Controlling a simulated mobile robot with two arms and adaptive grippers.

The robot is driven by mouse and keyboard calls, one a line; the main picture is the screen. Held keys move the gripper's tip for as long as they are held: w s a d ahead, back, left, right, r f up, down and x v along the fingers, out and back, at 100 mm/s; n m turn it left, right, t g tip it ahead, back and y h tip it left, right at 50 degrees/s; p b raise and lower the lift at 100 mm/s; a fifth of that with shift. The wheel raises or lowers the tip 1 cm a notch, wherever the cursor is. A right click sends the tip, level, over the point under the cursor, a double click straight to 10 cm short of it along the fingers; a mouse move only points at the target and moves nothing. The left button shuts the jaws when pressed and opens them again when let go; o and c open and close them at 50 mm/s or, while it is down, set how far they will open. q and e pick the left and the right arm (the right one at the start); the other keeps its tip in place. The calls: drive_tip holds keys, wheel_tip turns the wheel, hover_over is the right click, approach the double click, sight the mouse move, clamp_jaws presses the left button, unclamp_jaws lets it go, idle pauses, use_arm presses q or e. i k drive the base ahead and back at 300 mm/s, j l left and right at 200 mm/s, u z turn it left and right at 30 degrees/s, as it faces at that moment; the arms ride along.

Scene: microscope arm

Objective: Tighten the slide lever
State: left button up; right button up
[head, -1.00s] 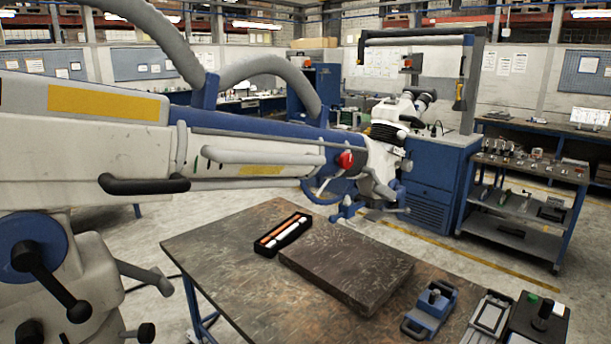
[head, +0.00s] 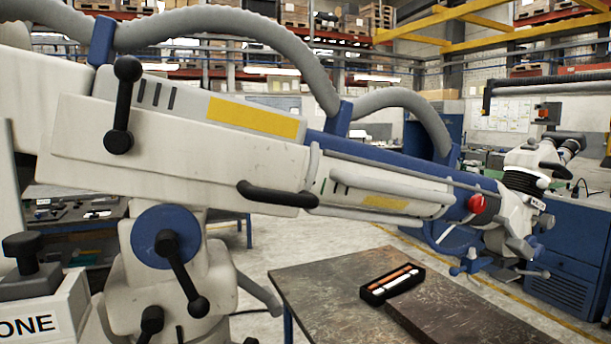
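The large white and blue microscope arm (head: 190,155) spans the head view and slopes down to the right, to the microscope head (head: 535,170). A black two-ball lever (head: 122,105) stands nearly upright on the arm's upper left side. Another black lever (head: 182,275) with ball ends hangs tilted on a round blue disc (head: 150,225) below. A black bar handle (head: 278,195) sits along the middle of the arm, and a red knob (head: 477,203) near its right end. I cannot tell which lever is the slide lever. Neither of my grippers is in view.
A dark worktable (head: 330,290) stands at the lower right, with a black tray of tools (head: 392,284) and a dark slab (head: 450,318) on it. A white box (head: 45,310) marked "ONE" is at the lower left. Grey floor (head: 275,245) shows between.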

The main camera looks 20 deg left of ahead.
sight(128, 70)
drive_tip(key=u, duration=1.45)
